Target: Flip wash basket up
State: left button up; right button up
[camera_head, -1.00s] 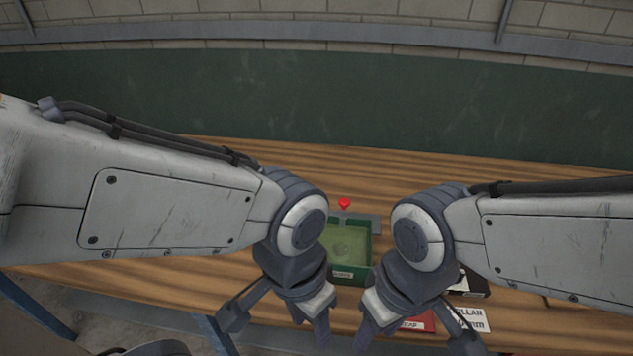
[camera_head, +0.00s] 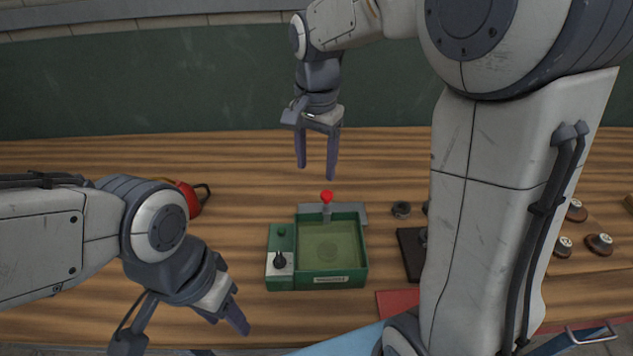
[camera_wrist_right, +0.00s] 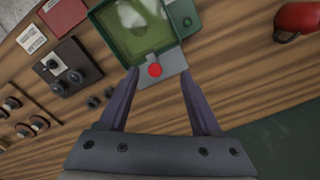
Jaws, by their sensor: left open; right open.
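The wash basket (camera_head: 330,246) looks like a square green tray with a greenish inside, set in a green unit on the wooden table. A red ball handle (camera_head: 327,197) stands at its back edge. My right gripper (camera_head: 317,170) is open and empty, pointing down just behind and above the red handle. In the right wrist view the red handle (camera_wrist_right: 155,70) shows between the open fingertips (camera_wrist_right: 160,78), with no grip on it. My left gripper (camera_head: 188,335) is open and empty, low at the front left, apart from the unit.
A red rounded object (camera_head: 188,198) lies at the left. Dark knobs (camera_head: 599,244) and a black box (camera_head: 408,250) are at the right, partly behind my right arm. The table behind the tray is clear.

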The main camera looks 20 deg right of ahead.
aim_at(327, 194)
jog(key=d+f, duration=0.1)
jog(key=f, duration=0.2)
jog(key=w+d+f+m, duration=0.1)
jog(key=f, duration=0.3)
jog(key=w+d+f+m, duration=0.1)
jog(key=f, duration=0.2)
jog(key=shift+f, duration=0.25)
grip_shut()
jog(key=shift+s+d, duration=0.1)
dwell(1.1)
